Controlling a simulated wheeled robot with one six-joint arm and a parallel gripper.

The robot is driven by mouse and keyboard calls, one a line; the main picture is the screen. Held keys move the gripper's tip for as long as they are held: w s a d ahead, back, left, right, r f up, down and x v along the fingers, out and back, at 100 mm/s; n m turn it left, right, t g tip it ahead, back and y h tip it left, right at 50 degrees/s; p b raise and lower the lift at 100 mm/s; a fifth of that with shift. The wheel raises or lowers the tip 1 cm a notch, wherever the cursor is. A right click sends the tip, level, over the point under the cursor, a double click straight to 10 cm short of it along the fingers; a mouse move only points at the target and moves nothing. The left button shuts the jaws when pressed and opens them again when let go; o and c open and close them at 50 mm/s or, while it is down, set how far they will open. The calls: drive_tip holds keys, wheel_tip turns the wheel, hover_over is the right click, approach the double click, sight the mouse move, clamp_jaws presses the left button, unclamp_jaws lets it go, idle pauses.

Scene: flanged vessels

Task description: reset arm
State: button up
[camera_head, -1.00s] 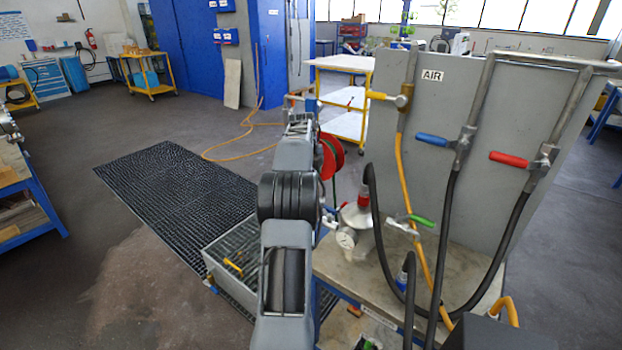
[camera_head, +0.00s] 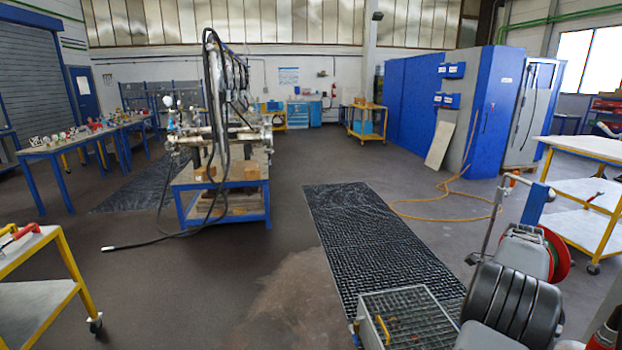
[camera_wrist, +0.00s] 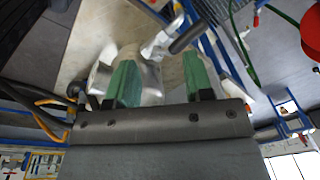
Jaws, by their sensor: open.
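My gripper (camera_wrist: 160,62) shows in the wrist view, with its two green-padded fingers spread apart. No object is clearly clamped between them. Behind and between the fingers are pale, shiny metal parts and a dark-handled fitting (camera_wrist: 187,34); whether the fingers touch any of these cannot be told. In the head view my arm shows only in part, as grey links and a dark ribbed joint (camera_head: 512,300) at the lower right. The gripper itself is not visible there.
A blue-framed bench (camera_head: 225,208) stands centre left. Open floor lies between.

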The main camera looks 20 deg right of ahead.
drive_tip(key=w+a+r+n+t, duration=0.1)
drive_tip(key=w+a+n, duration=0.3)
drive_tip(key=a+n, duration=0.65)
drive_tip(key=w+a+r+n, duration=0.1)
drive_tip(key=w+a+n, duration=0.45)
drive_tip(key=a, duration=0.95)
drive_tip(key=s+a+n+t, duration=0.1)
drive_tip(key=a+n, duration=0.3)
drive_tip(key=a, duration=0.5)
drive_tip(key=s+a+r+n+t+y, duration=0.1)
drive_tip(key=a+n, duration=0.3)
drive_tip(key=a, duration=0.4)
drive_tip(key=s+a+n+t, duration=0.1)
drive_tip(key=s+a+n, duration=0.2)
drive_tip(key=a, duration=0.6)
drive_tip(key=shift+s+a+r+n, duration=0.3)
drive_tip(key=shift+s+r+n, duration=0.05)
drive_tip(key=shift+n, duration=0.35)
drive_tip(key=shift+c, duration=0.4)
drive_tip(key=shift+d, duration=0.1)
